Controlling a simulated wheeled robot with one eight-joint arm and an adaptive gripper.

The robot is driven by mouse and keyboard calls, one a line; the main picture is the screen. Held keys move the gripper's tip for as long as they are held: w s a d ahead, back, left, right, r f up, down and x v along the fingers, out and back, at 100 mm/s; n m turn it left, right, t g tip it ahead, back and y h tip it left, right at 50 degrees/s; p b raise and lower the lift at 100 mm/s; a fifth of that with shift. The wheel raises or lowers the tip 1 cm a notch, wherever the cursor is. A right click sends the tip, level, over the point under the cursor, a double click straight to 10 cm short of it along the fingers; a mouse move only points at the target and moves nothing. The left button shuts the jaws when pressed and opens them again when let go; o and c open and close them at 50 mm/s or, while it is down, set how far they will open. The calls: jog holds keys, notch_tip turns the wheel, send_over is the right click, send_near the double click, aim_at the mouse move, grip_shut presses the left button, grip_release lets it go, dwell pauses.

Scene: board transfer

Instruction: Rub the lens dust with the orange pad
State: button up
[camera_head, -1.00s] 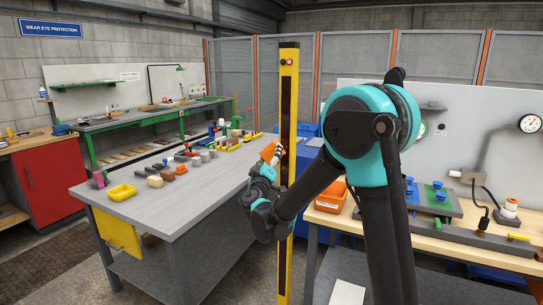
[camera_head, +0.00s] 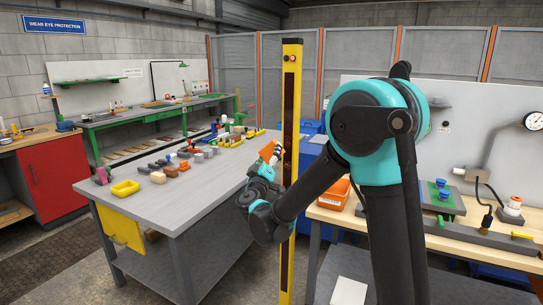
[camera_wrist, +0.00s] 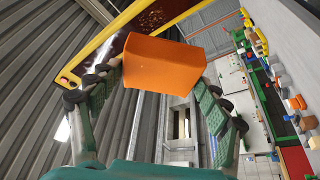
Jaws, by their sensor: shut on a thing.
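The orange pad (camera_wrist: 165,62) is a block held between the two fingers of my gripper (camera_wrist: 158,80), which is shut on it in the wrist view. In the head view the pad (camera_head: 268,150) shows just left of a tall yellow post (camera_head: 299,90). The post has a long dark lens strip (camera_head: 288,110) down its front. In the wrist view the strip (camera_wrist: 152,17) is dark red-brown with pale specks like dust, beyond the pad's upper edge. The pad overlaps the post there; I cannot tell whether they touch.
A wooden bench (camera_head: 470,248) on the right holds an orange bin (camera_head: 333,194) and fixtures. My arm covers part of the right side.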

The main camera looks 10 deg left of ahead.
notch_tip(320, 180, down, 8)
jog(key=w+d, duration=0.2)
jog(key=w, duration=0.4)
jog(key=shift+w+d, duration=0.2)
jog(key=shift+w, duration=0.05)
dwell(0.4)
jog(key=shift+w+d+f, duration=0.1)
jog(key=shift+w+d, duration=0.1)
jog(key=shift+w, duration=0.3)
jog(key=shift+w+d, duration=0.15)
jog(key=shift+w, duration=0.3)
dwell(0.8)
